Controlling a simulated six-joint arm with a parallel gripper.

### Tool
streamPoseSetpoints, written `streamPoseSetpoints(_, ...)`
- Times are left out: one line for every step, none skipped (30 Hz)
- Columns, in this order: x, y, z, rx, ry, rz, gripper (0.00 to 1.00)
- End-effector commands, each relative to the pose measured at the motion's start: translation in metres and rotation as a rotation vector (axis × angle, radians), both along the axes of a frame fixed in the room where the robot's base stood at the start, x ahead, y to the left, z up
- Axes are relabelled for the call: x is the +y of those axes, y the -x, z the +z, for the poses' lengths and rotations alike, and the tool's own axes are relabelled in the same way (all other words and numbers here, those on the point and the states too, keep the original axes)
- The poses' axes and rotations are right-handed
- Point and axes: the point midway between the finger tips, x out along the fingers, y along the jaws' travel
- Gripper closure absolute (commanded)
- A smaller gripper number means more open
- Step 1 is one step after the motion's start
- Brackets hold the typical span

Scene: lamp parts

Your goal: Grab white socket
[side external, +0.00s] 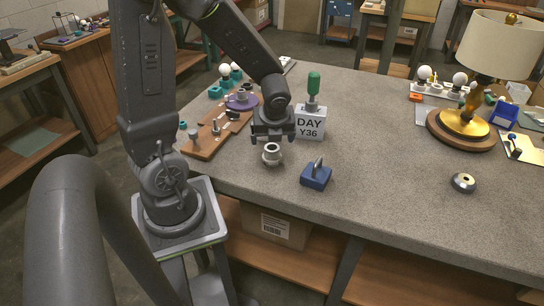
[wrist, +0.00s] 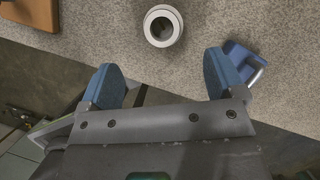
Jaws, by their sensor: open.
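The white socket (side external: 271,153) is a small, pale ring-shaped part that stands on the grey table near its front edge. In the wrist view the white socket (wrist: 163,26) shows from above as a white ring with a dark hole, near the top edge. My gripper (side external: 273,138) is above the table, close to the socket in the side view. In the wrist view my gripper (wrist: 160,75) has its two blue fingers wide apart with nothing between them. The socket lies beyond the fingertips, roughly centred between them and slightly right.
A blue block with a metal piece (side external: 316,176) stands right of the socket, near my right finger in the wrist view (wrist: 242,62). A "DAY Y36" block with a green-handled tool (side external: 311,122) stands behind. A wooden board (side external: 210,140) lies left. A metal ring (side external: 463,183) and lamp (side external: 462,125) are far right.

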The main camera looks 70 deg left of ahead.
Motion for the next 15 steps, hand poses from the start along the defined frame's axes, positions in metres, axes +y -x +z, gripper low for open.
streamPoseSetpoints(0.003,0.000,-0.010,0.005,0.004,0.001,0.11)
streamPoseSetpoints(0.005,0.000,-0.015,0.006,0.004,0.002,0.11)
streamPoseSetpoints(0.007,-0.002,-0.020,0.004,0.003,0.001,0.11)
streamPoseSetpoints(0.009,-0.002,-0.023,0.004,0.002,0.002,0.11)
streamPoseSetpoints(0.010,-0.003,-0.026,0.003,0.001,0.002,0.11)
streamPoseSetpoints(0.011,-0.003,-0.030,0.002,0.001,0.001,0.11)
streamPoseSetpoints(0.012,-0.003,-0.032,0.001,0.002,0.001,0.11)
streamPoseSetpoints(0.013,-0.004,-0.034,0.001,0.002,0.002,0.11)
streamPoseSetpoints(0.014,-0.004,-0.036,0.001,0.002,0.001,0.11)
streamPoseSetpoints(0.014,-0.004,-0.036,0.000,0.002,0.001,0.11)
streamPoseSetpoints(0.014,-0.004,-0.037,-0.001,0.002,0.001,0.11)
streamPoseSetpoints(0.015,-0.005,-0.039,-0.001,0.002,0.001,0.11)
streamPoseSetpoints(0.016,-0.005,-0.040,-0.001,0.003,0.002,0.11)
streamPoseSetpoints(0.017,-0.006,-0.043,0.000,0.002,0.002,0.11)
streamPoseSetpoints(0.018,-0.006,-0.047,0.001,0.003,0.002,0.11)
